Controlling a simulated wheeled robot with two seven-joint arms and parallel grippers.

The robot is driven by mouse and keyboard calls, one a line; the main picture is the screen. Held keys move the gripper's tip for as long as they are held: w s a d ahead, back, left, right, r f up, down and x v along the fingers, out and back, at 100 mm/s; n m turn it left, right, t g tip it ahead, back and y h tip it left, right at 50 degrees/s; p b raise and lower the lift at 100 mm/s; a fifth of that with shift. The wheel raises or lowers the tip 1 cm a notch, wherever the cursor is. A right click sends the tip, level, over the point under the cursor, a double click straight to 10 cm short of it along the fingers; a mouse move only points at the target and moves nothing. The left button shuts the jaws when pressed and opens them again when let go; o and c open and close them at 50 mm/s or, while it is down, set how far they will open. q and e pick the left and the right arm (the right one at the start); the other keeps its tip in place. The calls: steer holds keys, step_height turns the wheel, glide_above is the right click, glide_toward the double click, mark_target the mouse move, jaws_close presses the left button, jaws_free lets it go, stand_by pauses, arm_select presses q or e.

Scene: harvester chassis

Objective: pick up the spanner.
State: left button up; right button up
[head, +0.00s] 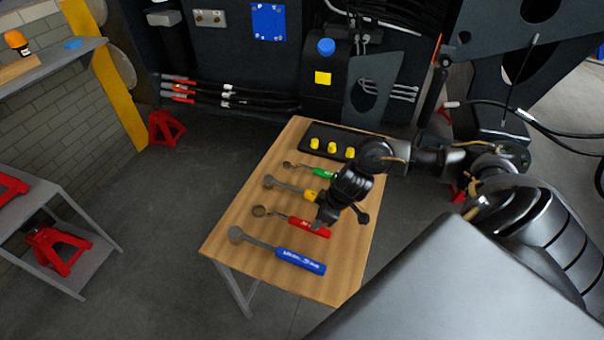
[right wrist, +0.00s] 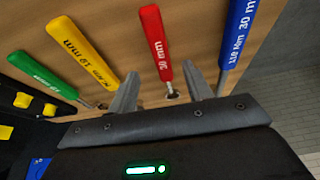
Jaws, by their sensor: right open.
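Several spanners lie side by side on the wooden table, with handles in green (head: 325,174), yellow (head: 312,196), red (head: 309,227) and blue (head: 301,260). My right gripper (head: 328,216) is over the table by the red handle and hides part of the yellow one. In the right wrist view the open fingers (right wrist: 162,86) straddle the line of the red spanner (right wrist: 156,42), with nothing held. The blue spanner (right wrist: 238,38) is right of the fingers; the yellow (right wrist: 85,52) and green (right wrist: 42,74) are to the left. My left gripper is out of view.
The wooden table (head: 245,218) has a black tray with yellow pieces (head: 314,143) at its back. The dark harvester chassis (head: 250,70) stands behind. A shelf unit (head: 85,260) with red stands is at left. Open floor (head: 180,210) lies between it and the table.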

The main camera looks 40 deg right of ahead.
mark_target(309, 225)
steer(key=shift+x, duration=0.95)
steer(key=x, duration=0.3)
steer(key=shift+w+a+f, duration=0.15)
steer(key=shift+f, duration=0.15)
steer(key=shift+w+a+f, duration=0.1)
steer(key=shift+w+f, duration=0.1)
steer(key=shift+f, duration=0.3)
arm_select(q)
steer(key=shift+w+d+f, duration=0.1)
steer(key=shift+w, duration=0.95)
arm_select(e)
jaws_close()
